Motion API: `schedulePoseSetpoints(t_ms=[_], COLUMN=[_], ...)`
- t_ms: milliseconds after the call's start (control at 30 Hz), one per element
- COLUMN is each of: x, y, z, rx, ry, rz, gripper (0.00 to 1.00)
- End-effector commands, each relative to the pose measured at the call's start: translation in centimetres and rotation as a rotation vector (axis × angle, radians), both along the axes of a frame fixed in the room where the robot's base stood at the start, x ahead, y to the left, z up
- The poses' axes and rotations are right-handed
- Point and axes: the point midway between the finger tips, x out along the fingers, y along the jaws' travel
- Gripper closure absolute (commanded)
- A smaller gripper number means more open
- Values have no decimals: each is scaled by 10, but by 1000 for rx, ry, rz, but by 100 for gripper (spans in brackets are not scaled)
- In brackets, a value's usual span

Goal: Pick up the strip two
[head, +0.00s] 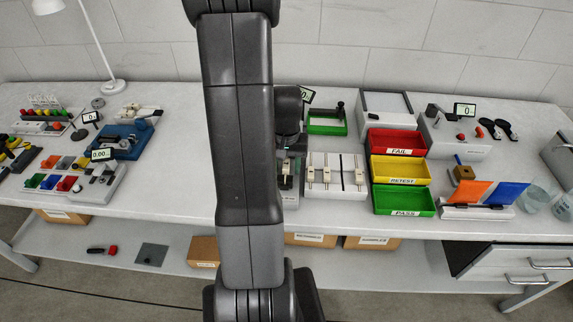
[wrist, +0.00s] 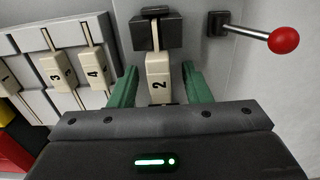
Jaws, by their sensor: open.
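Strip two (wrist: 158,77), a cream bar marked "2", shows in the wrist view with its far end at a black block (wrist: 156,30). I cannot tell whether the block grips it. My gripper (wrist: 159,84) is open, with one green finger on each side of the strip and a visible gap on both sides. The near end of the strip is hidden by the gripper body. In the head view, my arm covers much of this spot, and I cannot make out the strip's number there.
A white rack (wrist: 38,72) holds strips marked 1, 3 and 4 at the left of the wrist view. A lever with a red ball (wrist: 283,40) sticks out at the upper right. The head view shows red FAIL (head: 397,152), yellow RETEST (head: 401,181) and green PASS (head: 403,212) bins.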

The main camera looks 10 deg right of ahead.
Motion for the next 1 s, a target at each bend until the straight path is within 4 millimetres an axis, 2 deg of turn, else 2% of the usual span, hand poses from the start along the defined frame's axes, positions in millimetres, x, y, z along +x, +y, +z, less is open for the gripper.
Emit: schedulePoseSetpoints(t_ms=[233,400,467,767,867,1000], x=[0,0,0,0,1,2], y=[0,0,0,0,0,0], z=[-1,-1,-1,1,10,32], rx=[0,0,0,-1,0,-1], ry=[-1,-1,-1,-2,-5,-8], rz=[0,0,0,0,0,0], gripper=[58,92,100,100,100,100])
